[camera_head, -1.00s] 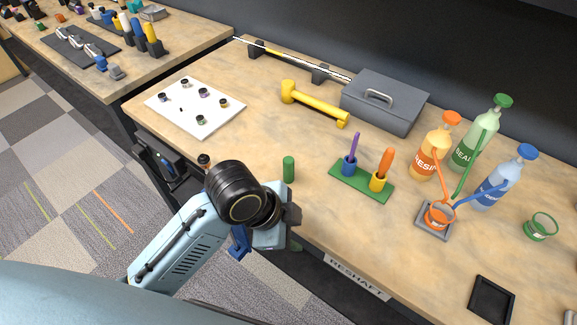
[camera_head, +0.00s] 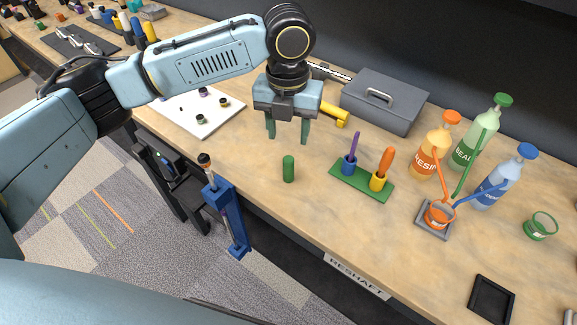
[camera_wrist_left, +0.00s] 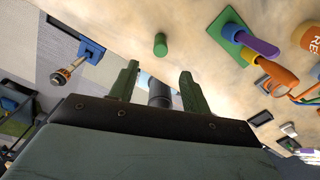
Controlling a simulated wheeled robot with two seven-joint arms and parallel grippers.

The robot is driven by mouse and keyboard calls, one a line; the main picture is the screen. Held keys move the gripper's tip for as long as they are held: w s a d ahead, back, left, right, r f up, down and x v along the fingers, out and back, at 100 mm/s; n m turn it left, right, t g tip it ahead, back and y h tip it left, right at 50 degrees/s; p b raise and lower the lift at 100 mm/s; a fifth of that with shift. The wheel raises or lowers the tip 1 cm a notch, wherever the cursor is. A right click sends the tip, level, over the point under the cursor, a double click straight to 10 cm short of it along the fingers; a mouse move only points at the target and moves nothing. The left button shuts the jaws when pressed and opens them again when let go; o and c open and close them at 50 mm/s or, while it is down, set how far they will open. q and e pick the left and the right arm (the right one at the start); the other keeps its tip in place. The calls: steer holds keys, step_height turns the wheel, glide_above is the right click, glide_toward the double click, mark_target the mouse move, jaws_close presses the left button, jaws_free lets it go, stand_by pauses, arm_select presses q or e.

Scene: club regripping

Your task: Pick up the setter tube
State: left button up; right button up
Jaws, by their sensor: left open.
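A short green tube, which I take to be the setter tube (camera_head: 289,169), stands upright on the workbench near its front edge. It also shows in the left wrist view (camera_wrist_left: 160,45), beyond the fingertips and roughly centred between them. My left gripper (camera_head: 287,138) is open and empty, its two green fingers pointing down. In the head view it appears just above and behind the tube, apart from it. In the left wrist view the gripper (camera_wrist_left: 159,72) has nothing between its fingertips. My right gripper is not in view.
A green stand (camera_head: 345,183) with purple and orange handles is right of the tube. A yellow mallet (camera_head: 335,115) lies partly hidden behind the gripper. A blue clamp (camera_head: 228,215) holding a shaft is at the front edge. Bottles (camera_head: 437,147), a grey toolbox (camera_head: 385,100) and a white mat (camera_head: 222,122) surround.

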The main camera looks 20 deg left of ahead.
mark_target(289, 169)
arm_select(q)
step_height(289, 169, down, 8)
steer(key=shift+r+b, duration=0.15)
steer(key=shift+b, duration=0.25)
steer(key=shift+w+f+b, duration=0.15)
steer(key=shift+f, duration=1.2)
steer(key=shift+w+f+b, duration=0.15)
steer(key=shift+f, duration=1.2)
steer(key=shift+c, duration=0.5)
steer(key=c, duration=0.9)
